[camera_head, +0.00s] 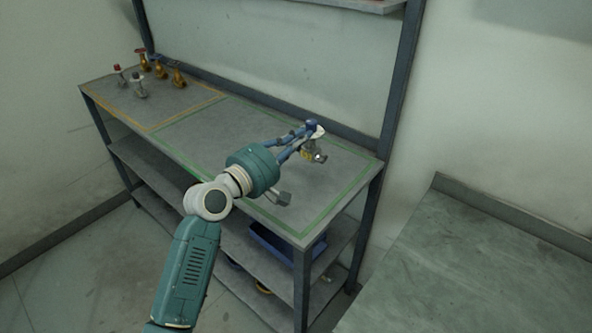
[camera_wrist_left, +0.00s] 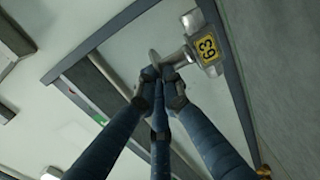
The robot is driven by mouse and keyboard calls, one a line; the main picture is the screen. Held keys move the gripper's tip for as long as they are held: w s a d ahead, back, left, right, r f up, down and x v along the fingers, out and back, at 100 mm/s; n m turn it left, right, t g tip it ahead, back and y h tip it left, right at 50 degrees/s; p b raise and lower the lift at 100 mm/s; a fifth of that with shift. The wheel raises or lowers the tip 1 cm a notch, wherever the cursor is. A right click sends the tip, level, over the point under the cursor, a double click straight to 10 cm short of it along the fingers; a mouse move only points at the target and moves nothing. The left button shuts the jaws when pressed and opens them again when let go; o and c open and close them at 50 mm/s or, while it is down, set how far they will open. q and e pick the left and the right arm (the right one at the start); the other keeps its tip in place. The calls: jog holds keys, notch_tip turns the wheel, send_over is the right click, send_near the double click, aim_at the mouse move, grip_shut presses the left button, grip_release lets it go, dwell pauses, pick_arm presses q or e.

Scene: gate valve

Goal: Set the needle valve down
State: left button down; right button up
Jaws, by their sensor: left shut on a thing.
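The needle valve is a small metal valve (camera_head: 318,157) with a yellow tag in the head view. In the left wrist view the valve body (camera_wrist_left: 191,22) is grey metal and the tag reads 63. My left gripper (camera_head: 312,129) is shut on it, over the green-outlined right part of the bench top (camera_head: 225,135). In the left wrist view the fingertips (camera_wrist_left: 163,76) close around the narrow handle end of the valve, and the tagged body sticks out beyond them. I cannot tell whether the valve touches the bench. My right gripper is not in view.
Several brass, red-handled and grey valves (camera_head: 138,87) stand in the orange-outlined left part. A small grey piece (camera_head: 284,198) shows by the front edge; I cannot tell what it is. A blue bin (camera_head: 275,243) sits on the shelf below. Uprights flank the bench.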

aim_at(307, 153)
pick_arm(q)
notch_tip(307, 153, down, 6)
jog(key=shift+r+b, duration=0.1)
jog(key=shift+b, duration=0.25)
jog(key=shift+f+b, duration=0.55)
jog(key=shift+f, duration=1.75)
jog(key=shift+f, duration=0.1)
jog(key=c, duration=1.9)
grip_release()
jog(key=shift+f, duration=0.1)
